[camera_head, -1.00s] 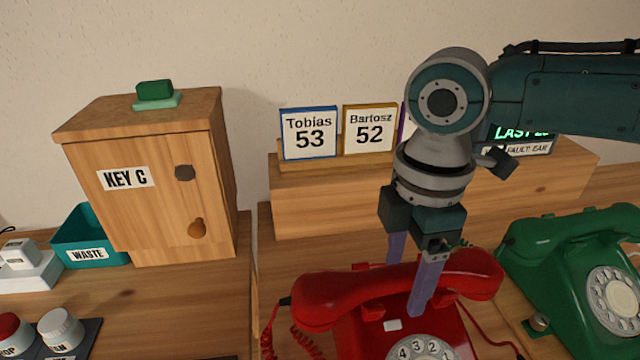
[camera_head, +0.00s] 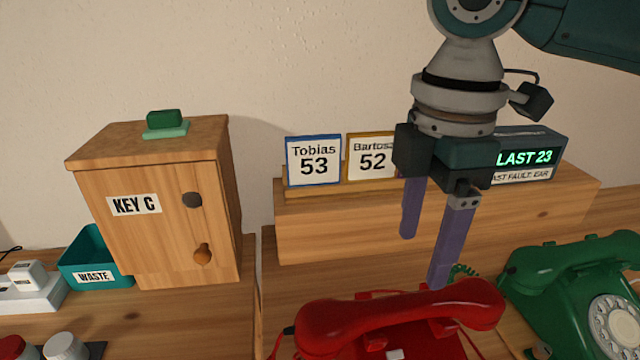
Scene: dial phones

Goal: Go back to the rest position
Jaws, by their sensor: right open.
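My right gripper (camera_head: 424,258) is open and empty, pointing down with its purple fingers above and behind the red phone (camera_head: 400,318). The red handset lies across the cradle of the red phone, apart from the fingers as seen here. The lower part of the red phone is cut off by the picture's bottom edge. A green phone (camera_head: 570,275) with its handset on top stands at the right. My left gripper is not in view.
A wooden shelf (camera_head: 330,235) behind the phones bears the Tobias 53 card (camera_head: 314,160), a partly hidden Bartosz 52 card (camera_head: 369,158) and a LAST 23 display (camera_head: 528,156). A wooden KEY C cabinet (camera_head: 150,240) and a teal WASTE bin (camera_head: 90,277) stand at the left.

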